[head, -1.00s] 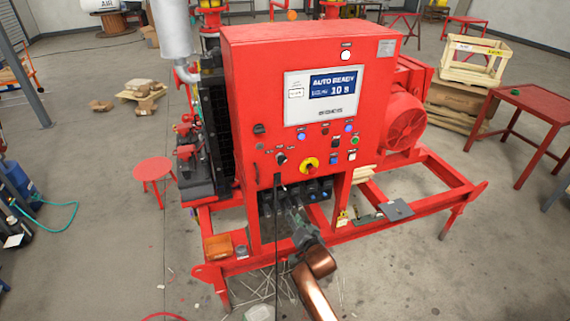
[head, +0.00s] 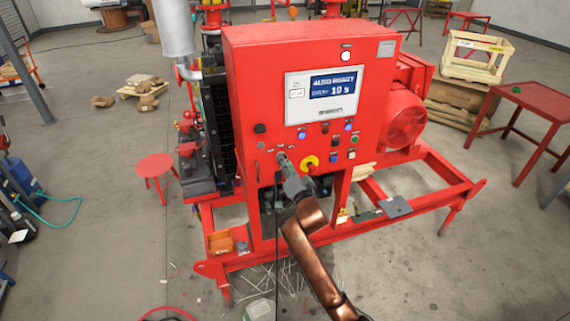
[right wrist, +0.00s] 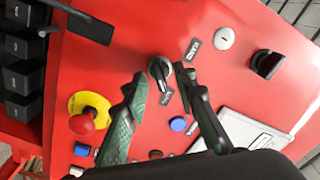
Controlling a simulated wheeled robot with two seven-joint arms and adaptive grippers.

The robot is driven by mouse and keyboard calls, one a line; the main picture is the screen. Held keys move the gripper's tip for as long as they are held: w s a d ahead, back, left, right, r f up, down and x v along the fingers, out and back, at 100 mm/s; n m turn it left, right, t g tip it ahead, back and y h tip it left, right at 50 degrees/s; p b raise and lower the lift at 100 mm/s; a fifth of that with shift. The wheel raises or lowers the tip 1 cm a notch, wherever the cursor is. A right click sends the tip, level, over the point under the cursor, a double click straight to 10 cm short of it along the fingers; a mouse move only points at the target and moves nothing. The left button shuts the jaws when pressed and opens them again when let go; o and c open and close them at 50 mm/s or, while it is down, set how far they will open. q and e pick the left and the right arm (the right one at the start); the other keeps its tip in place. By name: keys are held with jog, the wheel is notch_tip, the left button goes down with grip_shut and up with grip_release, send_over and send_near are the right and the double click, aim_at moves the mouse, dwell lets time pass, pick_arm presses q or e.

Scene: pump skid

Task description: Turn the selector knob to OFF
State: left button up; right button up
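The selector knob (right wrist: 160,71) is a dark round knob with a pale lever on the red panel (right wrist: 235,85). Its lever points down the right wrist picture, at a small label (right wrist: 166,97) too small to read surely. My right gripper (right wrist: 164,82) is open, with one green-grey finger on each side of the knob and gaps visible on both sides. In the head view my right gripper (head: 282,160) reaches the lower left of the panel and hides most of the knob. My left gripper is in neither current view.
A red emergency-stop button on a yellow disc (right wrist: 88,115) sits close beside one finger; it also shows in the head view (head: 309,162). Blue, black and white buttons lie nearby. A black switch (right wrist: 266,63) and display screen (head: 334,86) are on the same panel.

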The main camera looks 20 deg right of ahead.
jog(key=shift+w, duration=0.15)
jog(key=shift+c, duration=0.4)
grip_shut()
jog(key=shift+n+p, duration=2.7)
jog(key=shift+n, duration=2.1)
